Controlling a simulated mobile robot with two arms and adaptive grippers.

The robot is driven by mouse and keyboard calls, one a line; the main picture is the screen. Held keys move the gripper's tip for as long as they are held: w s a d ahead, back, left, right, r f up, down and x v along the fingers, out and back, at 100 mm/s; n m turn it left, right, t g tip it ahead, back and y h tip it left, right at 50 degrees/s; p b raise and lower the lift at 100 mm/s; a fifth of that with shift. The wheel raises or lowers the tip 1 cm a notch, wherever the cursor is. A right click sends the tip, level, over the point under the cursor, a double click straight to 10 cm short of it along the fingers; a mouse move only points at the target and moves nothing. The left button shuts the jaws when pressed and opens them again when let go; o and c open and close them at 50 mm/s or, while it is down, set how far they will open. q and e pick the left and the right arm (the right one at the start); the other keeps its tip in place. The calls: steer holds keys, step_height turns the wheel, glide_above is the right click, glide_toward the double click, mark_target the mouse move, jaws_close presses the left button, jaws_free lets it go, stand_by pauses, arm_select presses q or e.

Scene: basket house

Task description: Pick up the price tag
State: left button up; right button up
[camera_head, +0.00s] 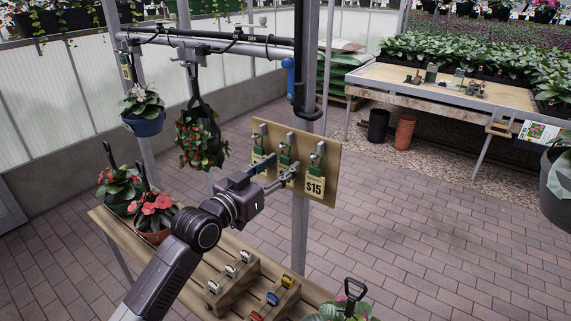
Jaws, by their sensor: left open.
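Price tags hang in a row from hooks on an upright wooden board (330,160). The right tag (315,187) is pale yellow, reads $15 and has a green top part. A middle tag (285,160) and a left tag (258,153) hang beside it, both partly hidden by my left gripper. My left gripper (283,166) is open, with its fingers at the middle tag. I cannot tell whether they touch it. My right gripper is not in view.
A slatted wooden bench (190,287) below holds potted red flowers (152,214) and small coloured items on wooden blocks (273,299). A metal post (301,235) stands by the board. Hanging plants (200,140) are at left.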

arm_select(q)
steer(key=shift+x, duration=1.15)
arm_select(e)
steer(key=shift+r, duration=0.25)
arm_select(q)
steer(key=shift+s, duration=0.1)
steer(key=shift+c, duration=0.6)
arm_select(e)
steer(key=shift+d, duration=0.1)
arm_select(q)
steer(key=c, duration=0.4)
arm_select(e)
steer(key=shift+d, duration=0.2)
arm_select(q)
steer(key=shift+c, duration=0.2)
steer(key=shift+r, duration=0.45)
steer(key=b+v, duration=0.4)
steer(key=v, duration=1.4)
steer(key=shift+r, duration=0.4)
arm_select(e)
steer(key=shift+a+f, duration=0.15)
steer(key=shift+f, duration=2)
